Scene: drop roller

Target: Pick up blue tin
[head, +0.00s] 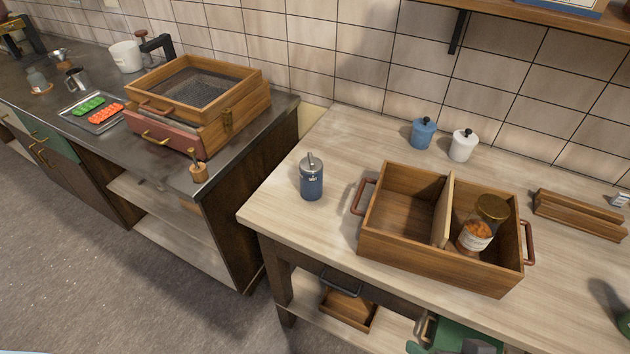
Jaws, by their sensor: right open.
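A small blue lidded tin with a dark knob (423,134) stands upright at the back of the light wooden counter (310,245), beside a white one like it. A darker blue canister with a metal spout top and pale lettering (312,180) stands upright nearer the counter's left side. I cannot tell for sure which of the two is the blue tin. My left gripper is not in view.
A two-part wooden box (400,255) with a jar (478,228) in its right compartment stands right of the dark canister. The white tin (462,145) is close to the blue lidded one. A wooden rack (580,215) lies at right. The counter's front left is clear.

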